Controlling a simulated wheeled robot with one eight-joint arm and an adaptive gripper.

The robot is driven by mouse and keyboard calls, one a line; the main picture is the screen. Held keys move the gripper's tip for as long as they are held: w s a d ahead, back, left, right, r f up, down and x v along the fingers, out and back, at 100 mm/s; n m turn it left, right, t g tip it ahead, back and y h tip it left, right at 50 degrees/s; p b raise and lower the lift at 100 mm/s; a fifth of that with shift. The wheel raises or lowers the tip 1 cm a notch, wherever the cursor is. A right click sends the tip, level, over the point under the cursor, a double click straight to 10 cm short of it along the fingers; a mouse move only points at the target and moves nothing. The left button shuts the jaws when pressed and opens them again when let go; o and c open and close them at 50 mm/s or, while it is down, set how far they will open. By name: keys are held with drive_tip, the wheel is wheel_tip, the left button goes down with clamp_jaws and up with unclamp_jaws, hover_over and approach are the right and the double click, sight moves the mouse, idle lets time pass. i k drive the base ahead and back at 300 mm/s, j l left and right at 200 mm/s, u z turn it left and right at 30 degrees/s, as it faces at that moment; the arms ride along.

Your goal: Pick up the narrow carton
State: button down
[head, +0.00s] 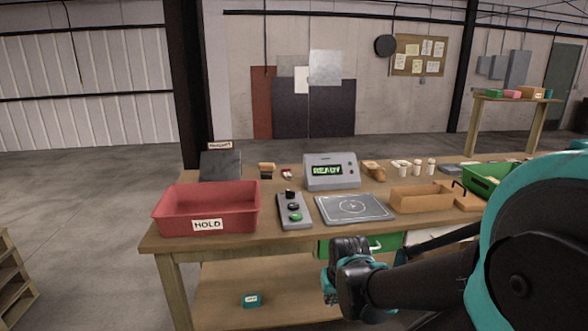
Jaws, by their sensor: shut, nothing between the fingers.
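I cannot tell for sure which thing is the narrow carton. A low tan cardboard box (420,198) stands on the right part of the workbench. A small brown item (374,171) lies behind it, and a small tan and dark item (267,170) lies at the back left; both are too small to make out. My gripper (330,288) is in front of the bench, below the top's front edge. It is shut and empty, apart from everything on the bench.
The wooden bench (280,242) holds a red HOLD bin (172,212), a button panel (292,211), a square plate (353,209), a READY display unit (350,184) and a green crate (492,186). A teal box (251,300) lies on the lower shelf. A pallet (14,268) stands left; the floor between is clear.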

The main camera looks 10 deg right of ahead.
sight(430, 197)
drive_tip(key=l+z, duration=0.1)
drive_tip(key=z, duration=0.4)
drive_tip(key=l+z, duration=0.15)
drive_tip(key=z, duration=0.3)
